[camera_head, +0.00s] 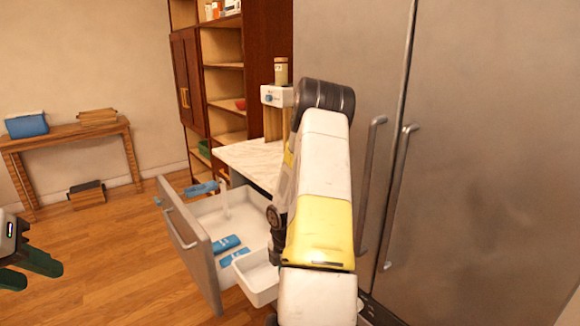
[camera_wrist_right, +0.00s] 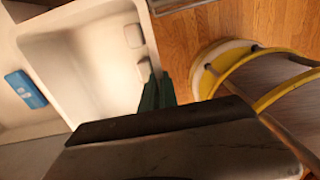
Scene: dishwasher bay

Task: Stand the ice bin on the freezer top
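The ice bin (camera_head: 258,284) is a small white open box at the front right of the open freezer drawer (camera_head: 183,245). It also fills the upper left of the right wrist view (camera_wrist_right: 85,75), and its inside looks empty. My right gripper's green fingers (camera_wrist_right: 158,95) are close together at the bin's wall, one on each side, and appear shut on it. In the head view my right arm hides them. The freezer top (camera_head: 245,158) is a pale marble slab behind the drawer, partly hidden by my arm. My left gripper (camera_head: 30,270) is open and empty at the left edge.
The drawer holds blue packs (camera_head: 228,243). A white dispenser (camera_head: 277,96) with a jar (camera_head: 281,71) stands at the back of the top. A tall steel refrigerator (camera_head: 480,150) stands close on the right. A wooden bench (camera_head: 70,133) is far left, with open floor between.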

